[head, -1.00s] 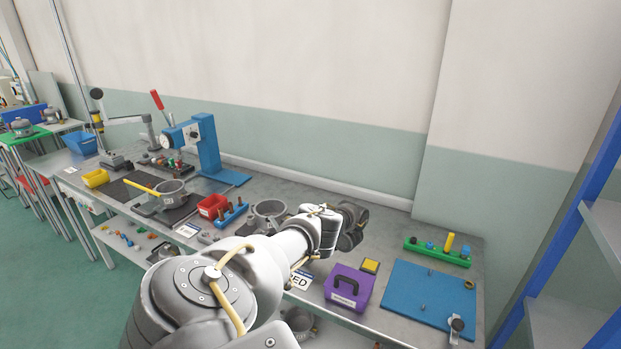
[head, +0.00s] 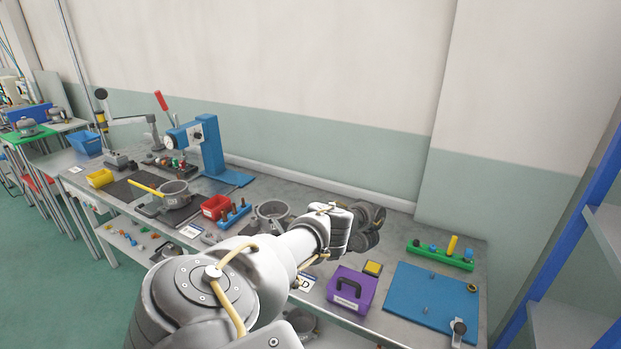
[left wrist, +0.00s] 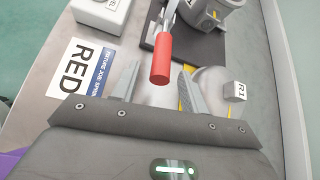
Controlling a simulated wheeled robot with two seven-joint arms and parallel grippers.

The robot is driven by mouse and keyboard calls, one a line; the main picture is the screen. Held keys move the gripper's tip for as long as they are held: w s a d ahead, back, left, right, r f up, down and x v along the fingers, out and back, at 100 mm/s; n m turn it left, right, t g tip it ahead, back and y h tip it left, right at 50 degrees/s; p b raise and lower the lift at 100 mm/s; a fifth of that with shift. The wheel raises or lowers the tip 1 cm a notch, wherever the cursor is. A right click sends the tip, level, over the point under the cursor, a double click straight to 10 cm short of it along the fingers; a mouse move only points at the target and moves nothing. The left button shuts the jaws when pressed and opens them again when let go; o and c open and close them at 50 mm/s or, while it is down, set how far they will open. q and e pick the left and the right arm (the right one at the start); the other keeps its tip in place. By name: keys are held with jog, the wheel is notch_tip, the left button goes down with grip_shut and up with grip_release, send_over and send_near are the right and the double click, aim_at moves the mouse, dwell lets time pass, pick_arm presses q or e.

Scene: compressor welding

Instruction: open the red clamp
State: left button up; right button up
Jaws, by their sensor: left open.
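The red clamp's handle (left wrist: 161,60) shows in the left wrist view, pointing toward me. Its metal arm runs up and away to a dark base plate beside a grey cylindrical part (left wrist: 208,12). My left gripper (left wrist: 158,78) is open, with one finger on each side of the handle's near end; I cannot tell whether they touch it. In the head view my left gripper (head: 365,228) is above the bench, and my arm seems to hide the clamp. My right gripper is not in view.
A RED label (left wrist: 82,70) lies left of the clamp, and a round metal part with an R1 tag (left wrist: 236,91) is at right. A purple box (head: 351,290), blue board (head: 425,290) and green rack (head: 440,254) are on the bench's right part. A blue press (head: 211,145) stands farther left.

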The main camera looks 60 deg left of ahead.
pick_arm(q)
jog(key=p+v, duration=0.3)
jog(key=v, duration=0.3)
dwell(0.7)
jog(key=shift+s, duration=0.15)
